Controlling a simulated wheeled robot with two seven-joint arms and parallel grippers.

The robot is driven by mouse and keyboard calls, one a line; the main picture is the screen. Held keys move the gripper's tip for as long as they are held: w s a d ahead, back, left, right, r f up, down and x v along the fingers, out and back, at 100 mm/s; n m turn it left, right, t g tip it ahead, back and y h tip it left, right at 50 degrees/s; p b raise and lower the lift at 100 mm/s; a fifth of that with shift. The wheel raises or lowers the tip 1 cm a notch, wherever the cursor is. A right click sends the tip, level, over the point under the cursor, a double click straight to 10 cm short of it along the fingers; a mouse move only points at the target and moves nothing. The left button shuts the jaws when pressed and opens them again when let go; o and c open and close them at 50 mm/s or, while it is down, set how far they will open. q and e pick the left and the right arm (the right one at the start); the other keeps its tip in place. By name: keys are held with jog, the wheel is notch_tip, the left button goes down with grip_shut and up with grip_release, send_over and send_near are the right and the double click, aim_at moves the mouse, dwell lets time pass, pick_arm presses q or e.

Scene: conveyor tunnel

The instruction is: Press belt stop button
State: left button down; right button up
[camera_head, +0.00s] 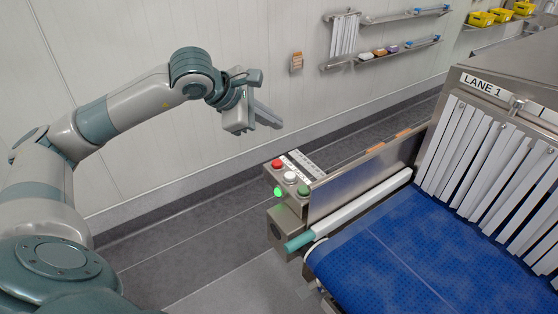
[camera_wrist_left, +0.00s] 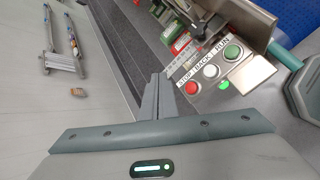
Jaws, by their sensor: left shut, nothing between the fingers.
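The belt stop button is a red round button (camera_head: 277,163) at the back end of a metal control box (camera_head: 271,176) beside the conveyor. In the left wrist view it shows as the red button (camera_wrist_left: 192,88) with STOP printed by it. A white button (camera_head: 291,177) and a green button (camera_head: 303,190) sit in line with it. My left gripper (camera_head: 278,123) is shut and empty. In the head view it appears above the red button, apart from it. In the left wrist view the shut fingers (camera_wrist_left: 157,92) appear left of the red button. My right gripper is not in view.
A blue belt (camera_head: 395,255) runs under white strip curtains (camera_head: 480,160) at the LANE 1 tunnel. A metal side guard (camera_head: 360,180) rises beside the box. A green lamp (camera_head: 278,192) glows on the box's side. Wall shelves (camera_head: 385,55) stand behind; the floor left of the box is clear.

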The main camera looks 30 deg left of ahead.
pick_arm(q)
jog(key=shift+f, duration=0.1)
dwell(0.3)
jog(key=b, duration=0.3)
send_over(273, 164)
jog(key=shift+f, duration=3.6)
jog(key=shift+f+b, duration=0.75)
jog(key=shift+b, duration=0.35)
jog(key=shift+f+b, duration=0.4)
jog(key=shift+b, duration=0.45)
